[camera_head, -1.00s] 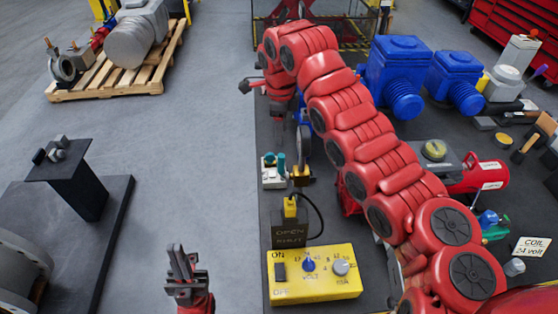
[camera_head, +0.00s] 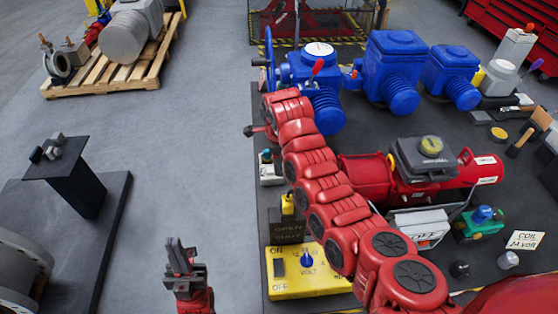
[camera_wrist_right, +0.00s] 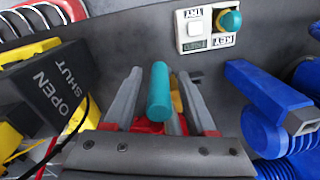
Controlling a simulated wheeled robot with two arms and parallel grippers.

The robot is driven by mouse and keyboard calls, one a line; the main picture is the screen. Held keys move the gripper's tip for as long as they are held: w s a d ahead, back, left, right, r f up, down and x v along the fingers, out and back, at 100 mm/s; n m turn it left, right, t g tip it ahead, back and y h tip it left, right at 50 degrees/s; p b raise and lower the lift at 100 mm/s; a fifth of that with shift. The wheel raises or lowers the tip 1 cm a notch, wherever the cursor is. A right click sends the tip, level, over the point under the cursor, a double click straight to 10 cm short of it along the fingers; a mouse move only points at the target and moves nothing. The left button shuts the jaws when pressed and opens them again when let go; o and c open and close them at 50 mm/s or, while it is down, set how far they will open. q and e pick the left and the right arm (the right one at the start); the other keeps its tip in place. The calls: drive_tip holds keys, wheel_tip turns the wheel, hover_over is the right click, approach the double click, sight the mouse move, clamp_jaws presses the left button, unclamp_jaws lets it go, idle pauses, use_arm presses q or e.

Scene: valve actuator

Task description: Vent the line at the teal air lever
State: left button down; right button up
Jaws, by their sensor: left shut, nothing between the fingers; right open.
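The teal lever (camera_wrist_right: 158,92) is a rounded bar on a red and yellow base in the right wrist view. My right gripper (camera_wrist_right: 159,74) is open, with one grey finger on each side of the lever. I cannot tell whether either finger touches it. In the head view my red right arm covers this spot, so the lever is hidden there. My left gripper (camera_head: 180,254) is shut and empty over the floor at the lower left, far from the lever.
A white box with a teal knob (camera_wrist_right: 230,20) stands beyond the lever. A black OPEN/SHUT block (camera_wrist_right: 50,88) is to the left, and a blue handle (camera_wrist_right: 265,95) is to the right. A yellow control box (camera_head: 290,285) is at the front edge.

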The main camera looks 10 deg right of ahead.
drive_tip(key=shift+f, duration=0.15)
clamp_jaws()
idle(1.4)
